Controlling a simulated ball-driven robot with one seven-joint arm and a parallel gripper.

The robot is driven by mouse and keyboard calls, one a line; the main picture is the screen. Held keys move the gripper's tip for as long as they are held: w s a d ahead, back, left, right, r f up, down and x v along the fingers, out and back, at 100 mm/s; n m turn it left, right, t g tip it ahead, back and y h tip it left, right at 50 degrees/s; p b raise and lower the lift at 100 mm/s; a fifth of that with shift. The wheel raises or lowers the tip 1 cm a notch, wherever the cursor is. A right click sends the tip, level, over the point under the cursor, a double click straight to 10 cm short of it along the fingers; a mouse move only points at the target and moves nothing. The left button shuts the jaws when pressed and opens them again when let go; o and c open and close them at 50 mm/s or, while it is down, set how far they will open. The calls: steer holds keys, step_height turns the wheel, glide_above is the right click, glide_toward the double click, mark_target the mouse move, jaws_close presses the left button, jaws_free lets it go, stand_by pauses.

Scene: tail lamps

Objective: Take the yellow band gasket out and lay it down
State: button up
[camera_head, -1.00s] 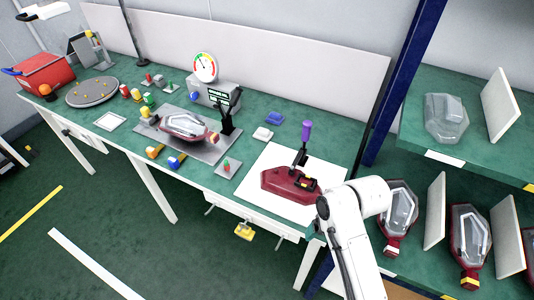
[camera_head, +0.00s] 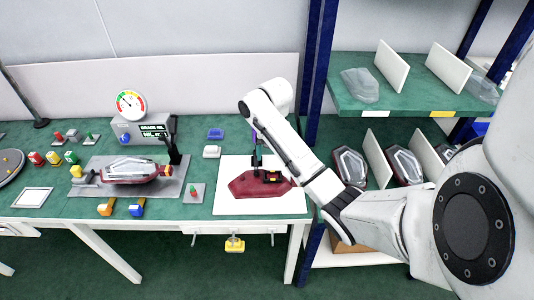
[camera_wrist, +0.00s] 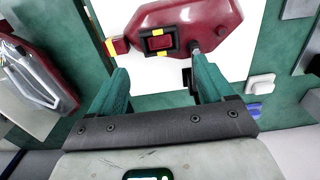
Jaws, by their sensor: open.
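A dark red lamp housing (camera_wrist: 205,22) lies on a white mat (camera_wrist: 232,62); the housing also shows in the head view (camera_head: 242,187). A black rectangular gasket with yellow bands (camera_wrist: 158,41) sits around a red raised part on the housing.
A grey plate with another lamp (camera_head: 130,170) lies to the left. A white block (camera_head: 212,152) and a blue block (camera_head: 216,134) are behind the mat. Bare mat (camera_head: 228,207) shows in front of the housing.

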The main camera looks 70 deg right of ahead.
mark_target(273, 176)
step_height(273, 176, down, 10)
steer(key=shift+r+b, duration=0.25)
steer(key=shift+b, duration=0.05)
steer(key=c, duration=1)
steer(key=shift+o, duration=0.2)
steer(key=shift+r+p, duration=1.6)
steer(key=shift+p, duration=0.45)
steer(key=shift+r+p, duration=0.6)
steer(key=shift+p, duration=0.2)
steer(key=shift+a+f, duration=0.1)
